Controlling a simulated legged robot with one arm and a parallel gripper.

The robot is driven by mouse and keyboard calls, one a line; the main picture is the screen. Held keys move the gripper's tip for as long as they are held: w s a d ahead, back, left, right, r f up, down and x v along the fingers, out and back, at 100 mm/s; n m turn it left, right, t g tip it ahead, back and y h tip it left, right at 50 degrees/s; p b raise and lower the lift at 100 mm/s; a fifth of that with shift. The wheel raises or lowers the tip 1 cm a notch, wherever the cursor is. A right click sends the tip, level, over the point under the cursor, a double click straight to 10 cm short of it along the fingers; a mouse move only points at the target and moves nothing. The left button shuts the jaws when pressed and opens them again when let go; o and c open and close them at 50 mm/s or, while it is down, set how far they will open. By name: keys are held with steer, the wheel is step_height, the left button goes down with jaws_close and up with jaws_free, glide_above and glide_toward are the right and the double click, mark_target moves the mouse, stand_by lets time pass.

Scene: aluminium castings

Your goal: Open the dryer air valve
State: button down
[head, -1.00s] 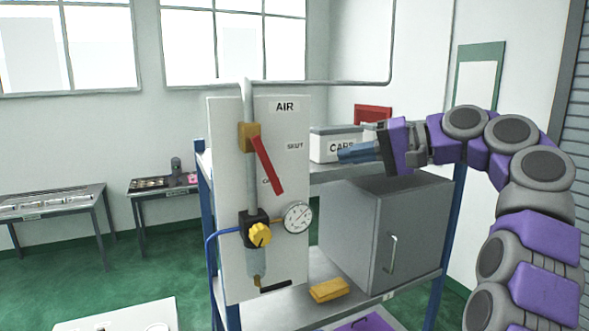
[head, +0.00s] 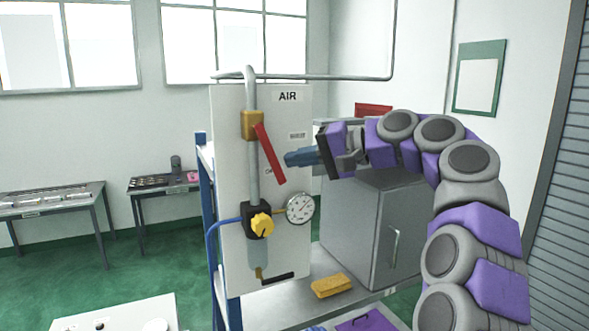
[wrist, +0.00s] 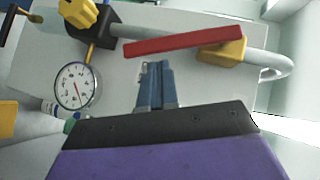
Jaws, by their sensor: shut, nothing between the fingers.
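The air valve has a red lever (head: 269,153) on a brass body (head: 252,125), set in a grey vertical pipe on the white AIR panel (head: 230,180). The lever slants down to the right from the body. In the wrist view the red lever (wrist: 184,41) lies just beyond my fingertips, with the brass body (wrist: 222,50) at its right end. My gripper (head: 288,158) is shut and empty, its blue fingers pointing left at the lever from the right. In the wrist view the gripper (wrist: 154,66) shows a small gap to the lever. The small panel labels are partly hidden.
A round gauge (head: 300,208) and a yellow regulator knob (head: 262,224) sit below the lever. A grey cabinet (head: 375,230) stands on the shelf under my arm. A yellow sponge-like block (head: 331,287) lies on the lower shelf. Open floor is at left.

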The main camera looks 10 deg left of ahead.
mark_target(274, 172)
steer(key=shift+s+a+f, duration=0.1)
steer(key=shift+s+a, duration=0.1)
steer(key=shift+s, duration=0.05)
stand_by(0.4)
steer(key=shift+a+f, duration=0.1)
steer(key=shift+s+a+f+m+y+b, duration=0.65)
steer(key=shift+m+y+b, duration=0.2)
steer(key=shift+y, duration=0.15)
steer(key=shift+s+a+f+m+y+b, duration=0.25)
steer(key=shift+a+f+m+y+b, duration=0.2)
steer(key=shift+m+y, duration=0.25)
